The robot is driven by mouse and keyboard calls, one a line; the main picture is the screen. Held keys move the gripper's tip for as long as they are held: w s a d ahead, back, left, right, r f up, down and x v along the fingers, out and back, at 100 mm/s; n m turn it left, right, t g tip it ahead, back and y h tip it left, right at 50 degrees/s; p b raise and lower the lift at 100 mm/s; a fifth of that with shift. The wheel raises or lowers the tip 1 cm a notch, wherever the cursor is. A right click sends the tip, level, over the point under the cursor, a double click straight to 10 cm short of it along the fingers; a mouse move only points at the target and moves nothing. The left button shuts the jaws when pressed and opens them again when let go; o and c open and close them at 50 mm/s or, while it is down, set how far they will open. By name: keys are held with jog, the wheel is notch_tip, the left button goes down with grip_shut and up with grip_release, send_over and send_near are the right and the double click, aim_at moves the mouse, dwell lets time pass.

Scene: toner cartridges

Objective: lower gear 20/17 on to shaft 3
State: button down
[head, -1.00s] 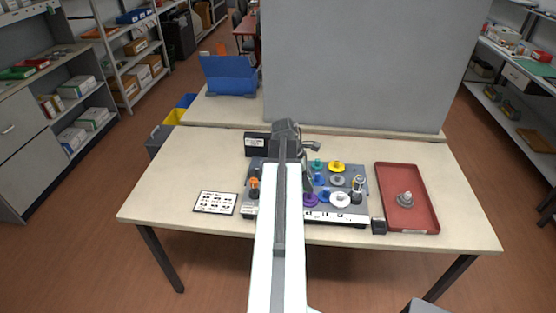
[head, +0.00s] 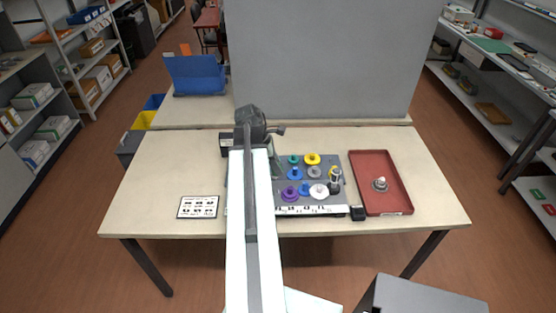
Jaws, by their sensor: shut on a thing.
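The dark end of my arm with my gripper (head: 250,122) is over the back left of the grey gear board (head: 276,186). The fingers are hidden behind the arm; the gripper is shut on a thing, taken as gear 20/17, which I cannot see. Several coloured gears stand on the board, among them a yellow gear (head: 312,159), a purple gear (head: 290,194) and a white gear (head: 318,191). I cannot read the shaft numbers, so shaft 3 cannot be picked out. My arm covers the board's left part.
A grey panel (head: 320,60) stands behind the table (head: 150,180). The table's left side is mostly clear.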

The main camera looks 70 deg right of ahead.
jog(key=b, duration=0.5)
send_near(282, 192)
jog(key=shift+s+d+r, duration=0.25)
jog(key=shift+s+d, duration=0.5)
jog(key=shift+d, duration=0.05)
jog(key=shift+f+b, duration=1.7)
jog(key=shift+f, duration=0.25)
jog(key=shift+f+b, duration=1.3)
jog(key=c, duration=0.9)
grip_release()
jog(key=shift+r, duration=0.1)
